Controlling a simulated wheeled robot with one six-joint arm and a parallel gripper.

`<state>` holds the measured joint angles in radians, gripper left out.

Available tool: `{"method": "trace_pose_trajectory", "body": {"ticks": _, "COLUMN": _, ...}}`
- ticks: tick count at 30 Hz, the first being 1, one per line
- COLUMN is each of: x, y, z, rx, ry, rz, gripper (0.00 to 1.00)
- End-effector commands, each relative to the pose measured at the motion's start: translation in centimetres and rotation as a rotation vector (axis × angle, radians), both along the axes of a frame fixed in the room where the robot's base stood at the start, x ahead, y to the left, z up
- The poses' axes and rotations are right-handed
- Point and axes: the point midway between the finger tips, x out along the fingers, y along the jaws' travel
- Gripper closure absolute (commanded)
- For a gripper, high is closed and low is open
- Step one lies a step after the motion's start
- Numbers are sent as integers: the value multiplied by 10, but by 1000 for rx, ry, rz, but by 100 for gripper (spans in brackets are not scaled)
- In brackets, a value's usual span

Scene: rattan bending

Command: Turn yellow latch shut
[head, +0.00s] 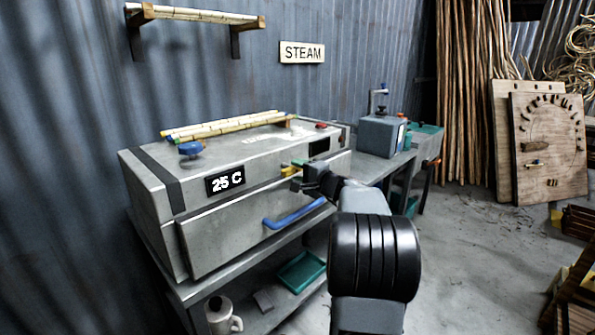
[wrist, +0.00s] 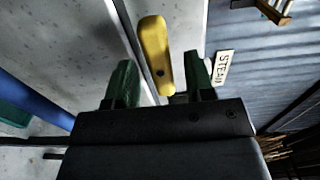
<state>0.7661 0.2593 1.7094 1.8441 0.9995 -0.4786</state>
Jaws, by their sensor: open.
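The yellow latch (head: 288,171) is on the front of the grey steam box (head: 150,200), near the top edge of its front door. In the wrist view the latch (wrist: 154,45) is a rounded yellow bar with a dark screw near its lower end. My gripper (head: 299,168) is at the latch, in front of the box. In the wrist view my gripper (wrist: 159,65) has its green fingers apart, one on each side of the latch's lower part. Gaps show on both sides of the latch there. Part of the latch is hidden by my gripper in the head view.
A blue door handle (head: 294,213) juts out below the latch. The display (head: 225,180) reads 25 C. Canes (head: 225,126) and a blue knob (head: 190,148) are on the box top. A teal tray (head: 300,271) and a mug (head: 222,316) are on the lower shelf. Floor is open to the right.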

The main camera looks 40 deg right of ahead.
Motion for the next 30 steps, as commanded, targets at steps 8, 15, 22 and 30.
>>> {"method": "trace_pose_trajectory", "body": {"ticks": 8, "x": 5, "y": 1, "z": 0, "rx": -1, "ry": 0, "rz": 0, "gripper": 51}}
{"method": "trace_pose_trajectory", "body": {"ticks": 15, "x": 5, "y": 1, "z": 0, "rx": 0, "ry": 0, "rz": 0, "gripper": 62}}
{"method": "trace_pose_trajectory", "body": {"ticks": 22, "x": 5, "y": 1, "z": 0, "rx": 0, "ry": 0, "rz": 0, "gripper": 84}}
{"method": "trace_pose_trajectory", "body": {"ticks": 30, "x": 5, "y": 1, "z": -1, "rx": -2, "ry": 0, "rz": 0, "gripper": 100}}
